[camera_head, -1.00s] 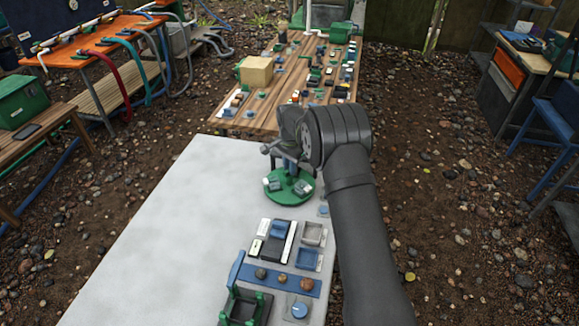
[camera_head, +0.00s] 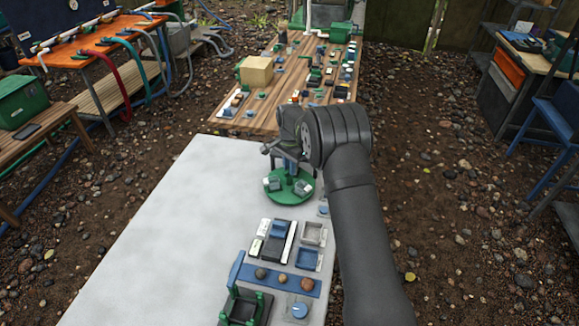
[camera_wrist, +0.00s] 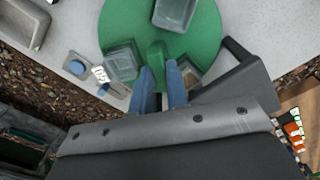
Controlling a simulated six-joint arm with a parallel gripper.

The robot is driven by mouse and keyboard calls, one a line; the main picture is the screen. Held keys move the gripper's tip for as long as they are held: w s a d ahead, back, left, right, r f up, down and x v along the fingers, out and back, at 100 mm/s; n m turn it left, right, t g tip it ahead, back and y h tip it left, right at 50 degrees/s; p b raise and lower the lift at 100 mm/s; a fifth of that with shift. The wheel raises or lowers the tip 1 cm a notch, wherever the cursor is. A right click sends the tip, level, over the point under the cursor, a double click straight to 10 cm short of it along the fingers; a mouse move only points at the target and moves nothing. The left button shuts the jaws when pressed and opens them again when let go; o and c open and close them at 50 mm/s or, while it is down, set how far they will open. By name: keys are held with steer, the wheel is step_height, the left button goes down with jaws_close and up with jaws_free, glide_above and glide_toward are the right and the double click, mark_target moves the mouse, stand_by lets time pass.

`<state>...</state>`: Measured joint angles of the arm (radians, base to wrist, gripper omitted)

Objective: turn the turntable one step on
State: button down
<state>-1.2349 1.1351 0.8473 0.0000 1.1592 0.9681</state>
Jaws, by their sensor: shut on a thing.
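The turntable (camera_head: 290,198) is a round green disc on the white table, below my gripper (camera_head: 290,170). In the wrist view the disc (camera_wrist: 203,30) fills the top middle. Small greyish boxes stand on it: one at the top (camera_wrist: 173,12), one at the left (camera_wrist: 122,62) and one at the right (camera_wrist: 188,76), partly hidden by my gripper. A green upright grip (camera_wrist: 157,54) stands near the disc's near edge. My gripper's blue fingers (camera_wrist: 160,75) are on either side of it and shut on it.
Nearer on the white table (camera_head: 165,215) are small trays, a blue strip (camera_head: 267,276) with round stones, a green stand (camera_head: 246,306) and a blue knob (camera_head: 299,310). The table's left part is clear. A wooden table (camera_head: 222,115) with many small parts stands beyond.

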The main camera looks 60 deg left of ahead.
stand_by(0.4)
steer(key=n, duration=0.6)
steer(key=n, duration=0.6)
stand_by(0.3)
